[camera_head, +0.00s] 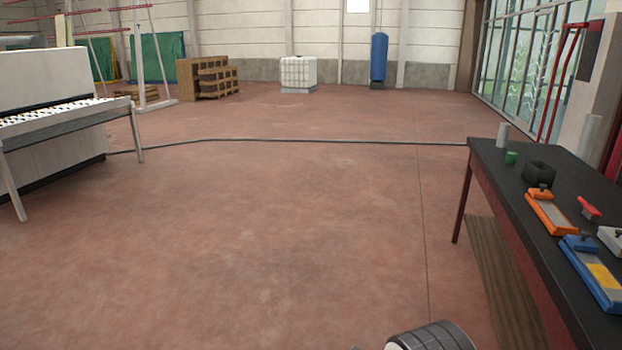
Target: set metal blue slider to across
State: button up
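A blue slider (583,262) lies on the black-topped workbench at the right edge of the view. It has a blue base with a grey metal strip and a yellow patch, and a dark knob at its far end. An orange slider (549,214) of similar form lies just beyond it. A rounded grey and black part (433,338) at the bottom edge looks like part of my own arm. My gripper's fingers are not in view.
The workbench (510,190) also bears a red-handled item (589,208), a dark ring (539,171), a green cylinder (511,158) and a pale cylinder (502,135). A white roller machine (50,100) stands left. A hose (300,140) crosses the open floor (270,230).

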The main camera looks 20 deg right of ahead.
aim_at(584, 242)
jog(key=i+l+z, duration=0.15)
jog(key=i+z, duration=0.6)
jog(key=i, duration=0.3)
jog(key=i+l+u, duration=0.25)
jog(key=i, duration=0.3)
jog(key=i+l+u, duration=0.3)
jog(key=i+l, duration=0.2)
jog(key=i+l+z, duration=0.1)
jog(key=l, duration=0.25)
jog(key=l+z, duration=0.15)
jog(key=l, duration=0.2)
jog(key=i+l+z, duration=0.2)
jog(key=l, duration=0.45)
jog(key=i, duration=0.1)
